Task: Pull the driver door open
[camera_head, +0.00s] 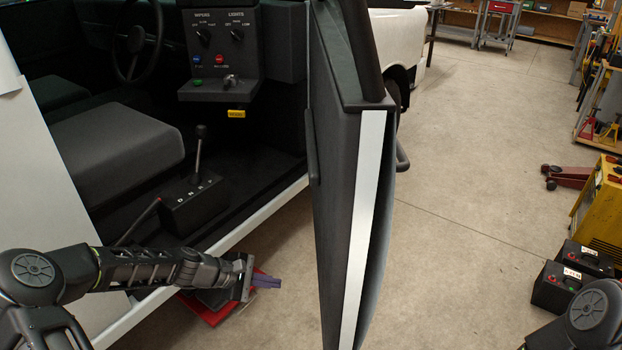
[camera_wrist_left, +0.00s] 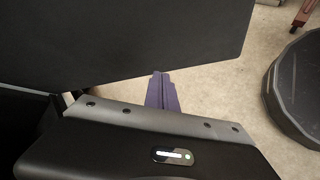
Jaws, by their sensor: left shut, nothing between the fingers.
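The driver door (camera_head: 337,190) stands swung wide open, seen nearly edge-on in the head view, with a dark inner panel and a white edge. Its outside handle (camera_head: 402,157) shows on the far right side. My left gripper (camera_head: 266,281) is shut and empty, low in the door opening, left of the door's inner face and apart from it in the head view. In the left wrist view the purple fingers (camera_wrist_left: 162,92) are together, and a large dark panel (camera_wrist_left: 130,40), likely the door, fills the upper part. My right gripper is not in view; only part of my right arm shows.
The cab holds a seat (camera_head: 115,150), a shift lever box (camera_head: 195,200) and a control panel (camera_head: 222,45). A red object (camera_head: 212,312) lies on the floor beneath my left gripper. Black batteries (camera_head: 563,288) and a yellow machine (camera_head: 603,210) stand at right.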

